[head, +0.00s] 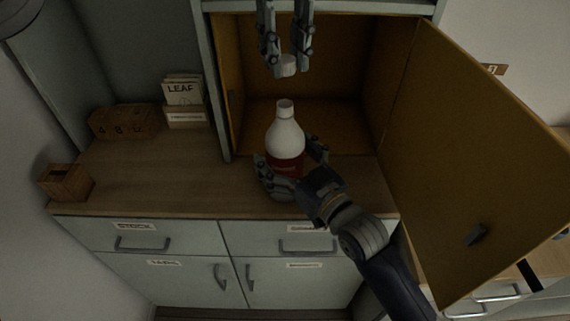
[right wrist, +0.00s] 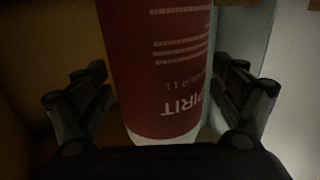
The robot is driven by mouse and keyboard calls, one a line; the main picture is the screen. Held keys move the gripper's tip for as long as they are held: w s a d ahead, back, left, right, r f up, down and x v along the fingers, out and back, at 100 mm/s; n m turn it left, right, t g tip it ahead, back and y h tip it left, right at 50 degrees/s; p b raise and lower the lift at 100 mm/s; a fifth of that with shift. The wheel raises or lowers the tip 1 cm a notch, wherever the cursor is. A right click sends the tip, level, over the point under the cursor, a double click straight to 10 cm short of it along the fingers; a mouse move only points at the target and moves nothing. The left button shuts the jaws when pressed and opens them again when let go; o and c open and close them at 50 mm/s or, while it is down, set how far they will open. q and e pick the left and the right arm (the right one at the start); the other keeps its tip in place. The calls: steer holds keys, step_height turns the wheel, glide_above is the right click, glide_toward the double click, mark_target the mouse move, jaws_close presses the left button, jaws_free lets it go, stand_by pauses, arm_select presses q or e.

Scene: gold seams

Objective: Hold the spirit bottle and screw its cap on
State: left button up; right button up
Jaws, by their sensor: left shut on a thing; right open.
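The spirit bottle (head: 285,136) is white with a red label and stands upright on the wooden counter, its neck bare. Its label fills the middle of the right wrist view (right wrist: 165,70). My right gripper (head: 291,166) is open around the bottle's lower body; in the right wrist view the fingers stand on both sides with gaps to the label. My left gripper (head: 287,68) comes down from the top edge and is shut on the white cap (head: 288,63). The cap is above the bottle's neck, apart from it. The bottle's base is partly hidden by my right gripper.
An open cabinet (head: 300,120) stands behind the bottle, its door (head: 470,150) swung out to the right. The counter (head: 150,180) between is clear.

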steer(key=c, duration=1.6)
arm_select(q)
glide_above(285, 104)
steer(key=shift+f, duration=2.45)
steer(key=shift+f, duration=0.9)
steer(key=shift+f, duration=0.5)
